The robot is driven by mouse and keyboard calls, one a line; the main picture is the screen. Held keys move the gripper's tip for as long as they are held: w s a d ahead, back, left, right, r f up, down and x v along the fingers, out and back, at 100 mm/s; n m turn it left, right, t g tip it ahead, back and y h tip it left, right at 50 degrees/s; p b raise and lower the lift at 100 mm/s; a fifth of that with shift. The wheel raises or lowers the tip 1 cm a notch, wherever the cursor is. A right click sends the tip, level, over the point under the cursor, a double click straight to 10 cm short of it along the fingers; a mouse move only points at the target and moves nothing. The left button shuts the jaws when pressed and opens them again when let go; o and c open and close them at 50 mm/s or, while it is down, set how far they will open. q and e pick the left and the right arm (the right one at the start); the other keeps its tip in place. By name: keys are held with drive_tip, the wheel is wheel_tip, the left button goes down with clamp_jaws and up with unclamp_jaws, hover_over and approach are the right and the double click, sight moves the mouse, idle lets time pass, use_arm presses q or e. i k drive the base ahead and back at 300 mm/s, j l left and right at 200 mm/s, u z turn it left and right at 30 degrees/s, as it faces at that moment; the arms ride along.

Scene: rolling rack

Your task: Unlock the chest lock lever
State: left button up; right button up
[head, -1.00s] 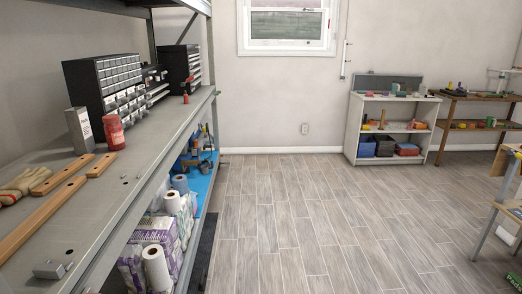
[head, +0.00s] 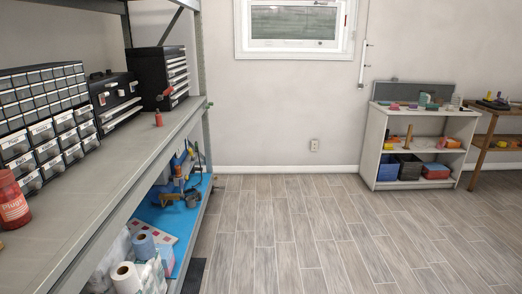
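A black chest with several drawers (head: 176,80) stands on the top shelf of the rack at the left, near its far end. A smaller black chest (head: 113,102) with a handle and a front latch area stands beside it, nearer to me. I cannot tell which one has the lock lever, and no lever is clear at this size. Neither of my grippers shows in the head view.
The grey rack shelf (head: 130,150) runs along the left. A drawer organizer (head: 42,120), a red jar (head: 12,203) and a small red bottle (head: 158,118) stand on it. A white shelf unit (head: 372,150) stands at the back right. The wooden floor (head: 300,235) between is clear.

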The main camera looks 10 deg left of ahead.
sight(171, 89)
drive_tip(key=i+l+u, duration=0.2)
drive_tip(key=i+u, duration=0.2)
drive_tip(key=i, duration=0.35)
drive_tip(key=i+l+u, duration=0.4)
drive_tip(key=i, duration=0.3)
drive_tip(key=i+l+u, duration=0.4)
drive_tip(key=i+l, duration=0.25)
drive_tip(key=i+l+z, duration=0.1)
drive_tip(key=l, duration=0.2)
drive_tip(key=i+l+z, duration=0.2)
drive_tip(key=i+l, duration=0.15)
drive_tip(key=l, duration=0.25)
